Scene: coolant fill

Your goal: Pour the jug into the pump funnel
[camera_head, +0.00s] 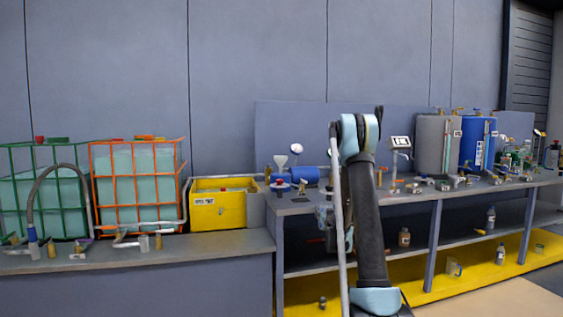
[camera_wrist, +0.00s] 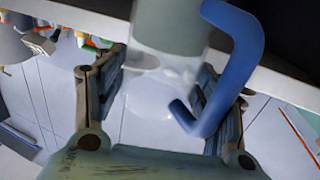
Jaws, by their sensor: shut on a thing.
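In the wrist view, my gripper (camera_wrist: 162,66) is shut on the jug (camera_wrist: 168,28), a pale translucent body with a thick blue handle (camera_wrist: 240,45). One finger is on each side of it. The jug's upper end is cut off by the frame, and its liquid level cannot be told. In the head view, my arm hides most of the gripper, and I cannot make out the jug there. A pale funnel (camera_head: 281,161) stands above the blue pump (camera_head: 305,176) at the left end of the workbench, left of my arm.
A yellow bin (camera_head: 218,209) stands left of the workbench (camera_head: 430,193). Farther left are an orange-caged tank (camera_head: 137,175) and a green-caged tank. Grey (camera_head: 430,145) and blue (camera_head: 478,143) drums stand on the bench at right. Small fittings crowd the bench's front edge.

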